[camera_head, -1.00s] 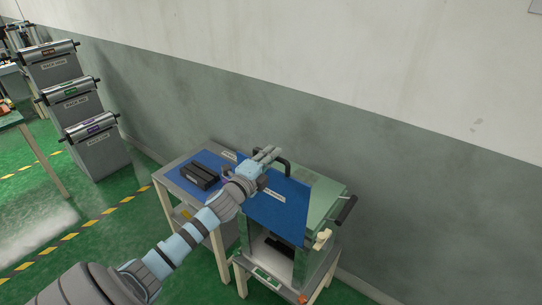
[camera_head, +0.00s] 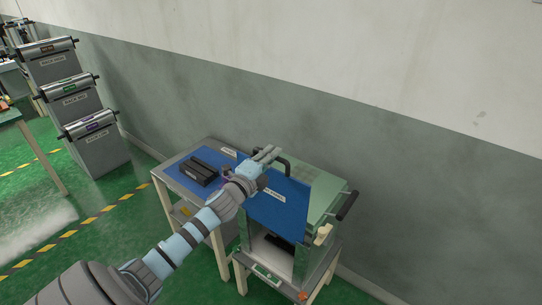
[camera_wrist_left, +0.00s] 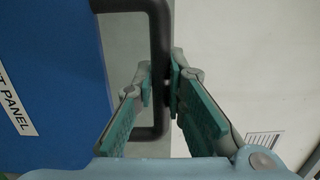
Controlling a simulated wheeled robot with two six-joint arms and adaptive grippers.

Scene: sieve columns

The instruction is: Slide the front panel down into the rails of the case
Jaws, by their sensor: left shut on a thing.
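The blue front panel (camera_head: 283,212) with a white label stands upright across the upper front of the green case (camera_head: 322,180). The opening shows below the panel's bottom edge. My left gripper (camera_head: 270,156) is shut on the panel's black handle (camera_head: 286,165). In the left wrist view, my left gripper (camera_wrist_left: 163,88) has its teal pads on both sides of the handle bar (camera_wrist_left: 160,40), with the front panel (camera_wrist_left: 55,80) at left. I cannot tell whether the panel's edges sit inside the rails. My right gripper is not in view.
The case stands on a small table (camera_head: 262,278) with a cream knob-like part at its right front. A side table with a blue mat (camera_head: 172,174) and a black block (camera_head: 199,172) stands left of it. Grey labelled cabinets (camera_head: 98,145) line the wall at left.

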